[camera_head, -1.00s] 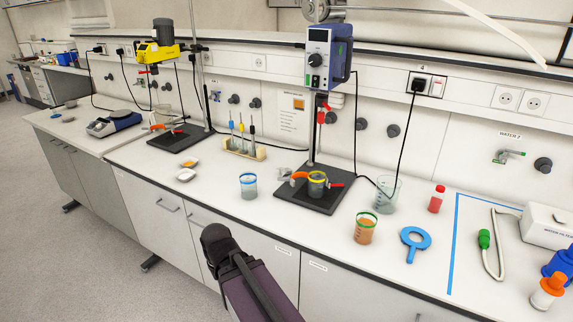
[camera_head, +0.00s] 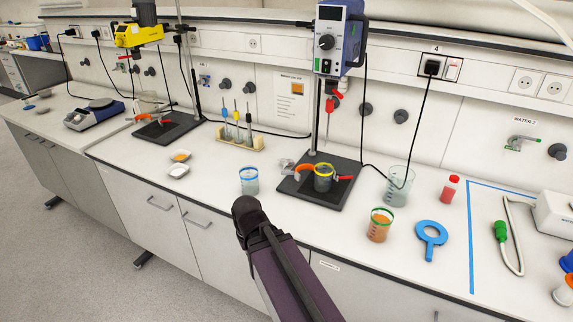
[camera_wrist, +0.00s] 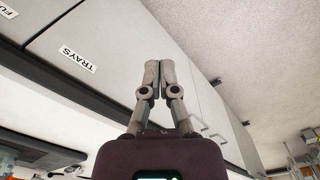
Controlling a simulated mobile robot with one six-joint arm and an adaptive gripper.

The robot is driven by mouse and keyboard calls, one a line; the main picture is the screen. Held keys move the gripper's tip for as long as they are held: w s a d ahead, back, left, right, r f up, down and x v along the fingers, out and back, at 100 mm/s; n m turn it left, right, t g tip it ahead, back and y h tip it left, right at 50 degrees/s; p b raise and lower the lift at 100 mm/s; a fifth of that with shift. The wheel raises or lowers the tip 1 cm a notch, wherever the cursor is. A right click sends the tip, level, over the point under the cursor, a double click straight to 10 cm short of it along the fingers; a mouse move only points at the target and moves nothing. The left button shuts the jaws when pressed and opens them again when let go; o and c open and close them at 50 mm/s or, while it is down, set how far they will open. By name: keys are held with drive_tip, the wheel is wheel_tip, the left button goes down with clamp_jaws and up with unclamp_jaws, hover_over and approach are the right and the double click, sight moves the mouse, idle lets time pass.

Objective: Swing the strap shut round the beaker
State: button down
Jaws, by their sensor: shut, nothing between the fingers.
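A yellow-rimmed beaker (camera_head: 322,182) stands on the black base plate (camera_head: 322,204) of the blue overhead stirrer stand. An orange-red strap (camera_head: 304,170) shows at its left side and a red handle (camera_head: 343,178) at its right. The strap looks partly round the beaker, but I cannot tell how far it is closed. My gripper (camera_wrist: 160,66) is shut and empty in the wrist view, away from the beaker, with cabinet fronts and floor behind it. In the head view my dark arm reaches up at the bench's front edge, and the fingers cannot be made out there.
A blue-rimmed beaker (camera_head: 249,181) stands left of the stand. The bench front before the plate is clear.

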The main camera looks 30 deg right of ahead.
drive_tip(key=shift+w, duration=0.1)
drive_tip(key=w+d+r+m+p, duration=0.1)
drive_tip(key=w+d+r+p, duration=0.5)
drive_tip(key=w+d, duration=0.2)
drive_tip(key=w+d+r+m+g+p, duration=0.1)
drive_tip(key=w+d+r+m+p, duration=0.1)
drive_tip(key=w+d+r+p, duration=0.5)
drive_tip(key=w+d+r+m+g+y+p, duration=0.1)
drive_tip(key=w+d+r+m+p, duration=0.1)
drive_tip(key=w+d+r+p, duration=0.5)
drive_tip(key=w+d, duration=0.4)
drive_tip(key=w, duration=0.4)
drive_tip(key=shift+w+r, duration=0.2)
drive_tip(key=shift+w, duration=0.2)
drive_tip(key=shift+f, duration=0.1)
drive_tip(key=f+b, duration=0.3)
drive_tip(key=s+f+b, duration=0.1)
drive_tip(key=f+b, duration=0.5)
drive_tip(key=b, duration=0.1)
drive_tip(key=shift+s+a+f, duration=0.4)
drive_tip(key=shift+s+a+f+b, duration=0.25)
drive_tip(key=shift+s, duration=0.3)
drive_tip(key=shift+s+a+f+b, duration=0.25)
drive_tip(key=shift+s, duration=0.3)
drive_tip(key=shift+s+a+f+b, duration=0.25)
drive_tip(key=shift+s, duration=0.3)
